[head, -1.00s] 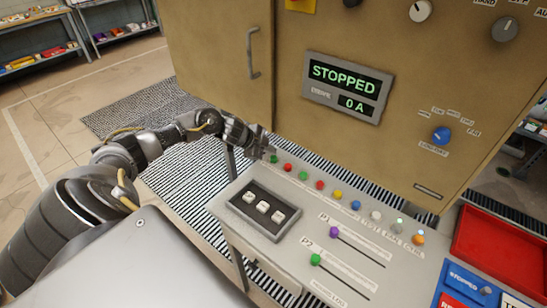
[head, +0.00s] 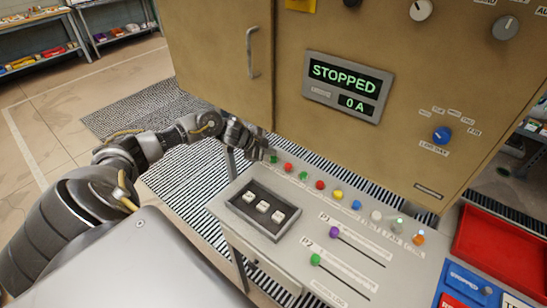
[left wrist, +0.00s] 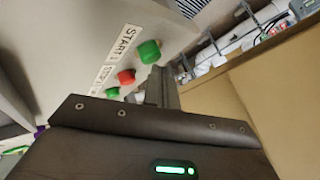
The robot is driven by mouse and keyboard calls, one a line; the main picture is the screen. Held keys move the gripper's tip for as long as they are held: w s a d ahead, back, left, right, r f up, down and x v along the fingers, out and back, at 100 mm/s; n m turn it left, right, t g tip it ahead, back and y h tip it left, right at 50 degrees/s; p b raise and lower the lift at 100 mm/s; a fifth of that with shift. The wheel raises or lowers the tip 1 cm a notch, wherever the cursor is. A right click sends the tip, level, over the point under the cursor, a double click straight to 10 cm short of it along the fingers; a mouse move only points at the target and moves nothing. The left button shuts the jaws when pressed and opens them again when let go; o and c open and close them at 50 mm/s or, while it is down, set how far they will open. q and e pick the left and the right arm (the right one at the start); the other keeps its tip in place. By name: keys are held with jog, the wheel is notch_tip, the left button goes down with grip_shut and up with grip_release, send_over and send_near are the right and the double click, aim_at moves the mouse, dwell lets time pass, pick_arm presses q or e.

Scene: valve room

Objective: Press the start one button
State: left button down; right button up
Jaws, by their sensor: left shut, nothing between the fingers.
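The start one button is a round green button (head: 274,159) at the far left of the button row on the grey console. In the left wrist view the green button (left wrist: 149,51) stands beside its "START 1" label (left wrist: 112,57). My left gripper (head: 264,152) is shut and empty, with its fingertips close beside this button. In the left wrist view the closed fingers (left wrist: 158,86) are just below the green button; I cannot tell whether they touch it. My right gripper is not in view.
A red button (head: 288,167) and a second green button (head: 303,175) follow in the row. The cabinet display (head: 346,84) reads STOPPED and 0 A. Sliders with purple (head: 334,232) and green knobs and a box of white switches (head: 263,207) are nearer. A red tray (head: 497,247) is at right.

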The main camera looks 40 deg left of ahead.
aim_at(271, 158)
pick_arm(q)
jog(key=shift+f, duration=0.5)
dwell(0.3)
jog(key=shift+r, duration=0.1)
jog(key=shift+r+p, duration=0.6)
jog(key=shift+r, duration=0.2)
jog(key=shift+r, duration=0.15)
notch_tip(271, 158, up, 5)
jog(key=p, duration=0.4)
jog(key=shift+p, duration=0.4)
dwell(0.5)
